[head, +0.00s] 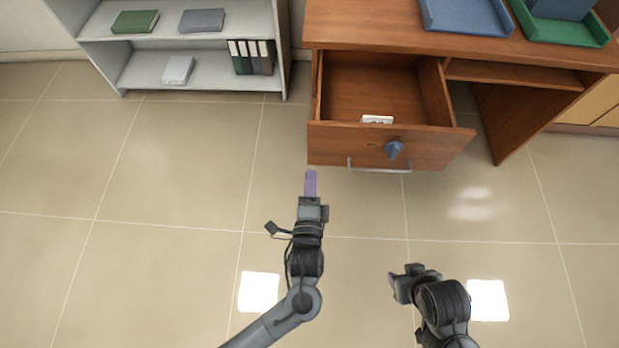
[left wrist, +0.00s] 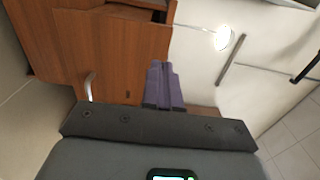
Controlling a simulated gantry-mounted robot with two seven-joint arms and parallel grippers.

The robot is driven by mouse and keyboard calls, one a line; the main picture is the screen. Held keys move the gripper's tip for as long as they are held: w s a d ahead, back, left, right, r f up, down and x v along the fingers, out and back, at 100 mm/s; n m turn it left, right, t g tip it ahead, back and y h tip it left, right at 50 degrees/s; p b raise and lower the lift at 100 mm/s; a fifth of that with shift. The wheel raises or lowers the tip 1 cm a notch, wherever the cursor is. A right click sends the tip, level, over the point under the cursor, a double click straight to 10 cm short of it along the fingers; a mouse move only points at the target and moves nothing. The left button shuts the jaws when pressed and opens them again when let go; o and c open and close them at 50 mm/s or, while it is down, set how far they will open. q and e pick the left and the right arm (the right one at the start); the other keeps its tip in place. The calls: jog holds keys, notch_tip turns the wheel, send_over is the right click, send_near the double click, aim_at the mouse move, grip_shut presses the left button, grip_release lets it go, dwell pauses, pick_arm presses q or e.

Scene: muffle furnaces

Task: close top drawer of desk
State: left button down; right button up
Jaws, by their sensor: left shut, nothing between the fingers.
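The brown wooden desk (head: 450,42) stands at the top right of the head view. Its top drawer (head: 350,146) is pulled out, with a metal bar handle (head: 380,170) low on its front. In the left wrist view a wooden front (left wrist: 110,60) and a handle (left wrist: 88,87) show at the left. My left gripper (head: 310,175), with purple fingers, is shut and empty, just in front of the drawer's left end and left of the handle. Its fingers also show in the left wrist view (left wrist: 160,68). My right gripper (head: 402,282) is lower right, away from the drawer; its fingers are unclear.
A small white item (head: 377,119) lies in the drawer. Blue (head: 466,26) and green (head: 562,36) trays rest on the desktop. A grey shelf (head: 196,68) stands at the left. The tiled floor is clear.

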aim_at(313, 130)
pick_arm(q)
jog(key=w+b, duration=0.5)
jog(key=w, duration=0.6)
jog(key=shift+d+f+b, duration=0.1)
jog(key=shift+f+b, duration=0.05)
jog(key=shift+b, duration=0.25)
jog(key=shift+w, duration=0.55)
